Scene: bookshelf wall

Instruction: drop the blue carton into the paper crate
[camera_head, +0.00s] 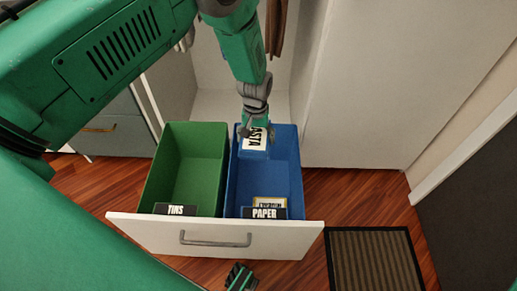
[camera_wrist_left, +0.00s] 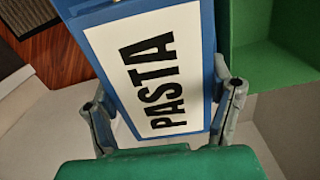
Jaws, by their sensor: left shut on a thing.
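The blue carton (camera_head: 254,153) has a white label reading PASTA. My left gripper (camera_head: 256,122) is shut on it and holds it at the back part of the blue paper crate (camera_head: 291,165), near its left wall. How far the carton is above the crate floor is hard to tell. In the left wrist view the carton (camera_wrist_left: 160,75) fills the middle, between the two fingers of my left gripper (camera_wrist_left: 166,103). The crate's front bears a PAPER label.
A green crate (camera_head: 155,180) labelled TINS stands left of the paper crate, in the same pulled-out white drawer (camera_head: 215,235). A small labelled item (camera_head: 268,202) lies in the front of the paper crate. A dark-edged mat (camera_head: 375,260) lies on the wooden floor at right.

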